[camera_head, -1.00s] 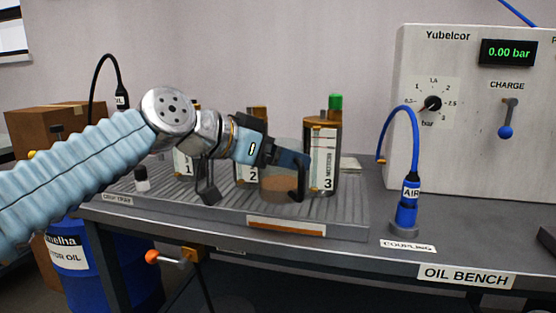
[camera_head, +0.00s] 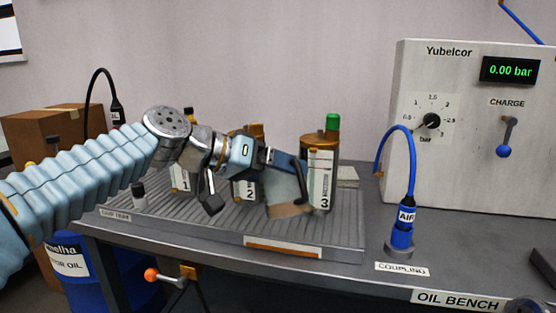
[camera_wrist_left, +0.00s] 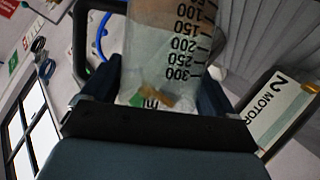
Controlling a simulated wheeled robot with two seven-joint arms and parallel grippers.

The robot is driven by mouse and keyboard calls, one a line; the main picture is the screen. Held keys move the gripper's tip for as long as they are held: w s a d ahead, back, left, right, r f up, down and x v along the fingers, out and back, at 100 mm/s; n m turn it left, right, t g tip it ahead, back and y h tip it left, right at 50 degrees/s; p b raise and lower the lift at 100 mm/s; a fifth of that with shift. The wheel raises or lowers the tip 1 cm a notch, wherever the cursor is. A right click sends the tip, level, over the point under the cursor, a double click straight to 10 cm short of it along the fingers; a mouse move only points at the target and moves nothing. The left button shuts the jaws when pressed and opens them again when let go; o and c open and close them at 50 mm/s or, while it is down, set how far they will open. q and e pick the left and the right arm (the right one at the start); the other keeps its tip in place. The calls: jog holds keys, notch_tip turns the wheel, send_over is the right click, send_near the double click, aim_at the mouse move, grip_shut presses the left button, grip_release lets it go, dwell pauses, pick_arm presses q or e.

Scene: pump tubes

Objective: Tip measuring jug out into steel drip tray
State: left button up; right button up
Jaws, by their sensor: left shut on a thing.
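My left gripper (camera_head: 283,172) is shut on the clear measuring jug (camera_head: 281,192) above the drip tray. The jug is tilted, with brownish liquid showing at its lower end. In the left wrist view the jug (camera_wrist_left: 172,40) fills the upper middle, its printed scale reading upside down, between the gripper fingers (camera_wrist_left: 160,95). The steel drip tray (camera_head: 180,223) is a ribbed grey platform on the bench below the jug. I cannot tell whether any liquid is running out. My right gripper is not in view.
Bottles numbered 1 (camera_head: 181,178), 2 (camera_head: 246,190) and 3 (camera_head: 320,180) stand on the tray; bottle 3 is close to the jug's right. The blue air coupling (camera_head: 402,235) and Yubelcor panel (camera_head: 455,150) are right.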

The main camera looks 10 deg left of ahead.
pick_arm(q)
jog(key=n+p, duration=0.1)
jog(key=n+g+h+p, duration=0.1)
jog(key=p, duration=0.1)
jog(key=shift+w+a+r, duration=0.15)
jog(key=shift+w+a, duration=0.05)
jog(key=shift+w, duration=0.05)
jog(key=shift+w+a+n+g+h+p, duration=0.1)
jog(key=shift+n+g+h+p, duration=0.45)
jog(key=shift+n+p, duration=0.25)
jog(key=shift+w+a+n+h+p, duration=0.15)
jog(key=shift+n+h+p, duration=0.15)
jog(key=shift+n, duration=0.1)
jog(key=shift+w+a+n+g+h+p, duration=0.1)
jog(key=shift+w+n+g+h+p, duration=0.15)
jog(key=shift+n, duration=0.25)
jog(key=shift+w+a+f+n+g+h, duration=0.25)
jog(key=shift+n+h, duration=0.1)
jog(key=shift+n, duration=0.2)
jog(key=shift+w+a+f+n+g+h, duration=0.1)
jog(key=shift+f+n+g+h, duration=0.1)
jog(key=shift+n+h, duration=0.25)
jog(key=shift+w+a+n+h, duration=0.2)
jog(key=shift+n+h, duration=0.2)
jog(key=shift+n, duration=0.4)
jog(key=shift+f, duration=0.1)
dwell(1.8)
